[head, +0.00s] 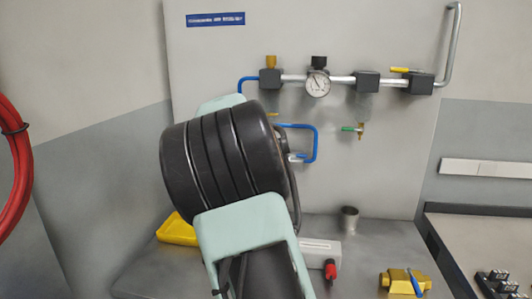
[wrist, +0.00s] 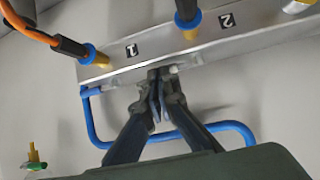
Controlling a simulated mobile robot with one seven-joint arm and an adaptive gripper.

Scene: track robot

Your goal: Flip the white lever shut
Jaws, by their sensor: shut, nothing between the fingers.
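In the wrist view, my gripper (wrist: 158,92) is shut and empty, with its fingertips at the lower edge of a metal bar (wrist: 115,66) labelled 1 and 2. A small white piece (wrist: 173,69) shows right beside the fingertips, at that edge. It may be the white lever, but most of it is hidden and I cannot tell its position or whether the fingers touch it. In the head view, my dark wrist and arm cover this spot, and no white lever stands out clearly.
Blue-collared fittings (wrist: 187,20) sit on the bar, and a blue pipe (wrist: 240,128) loops below it. A gauge (head: 318,83) and a yellow-handled valve (head: 399,69) are higher on the panel. A green-handled tap (head: 351,129) is to the right. A brass valve (head: 401,283) lies on the bench.

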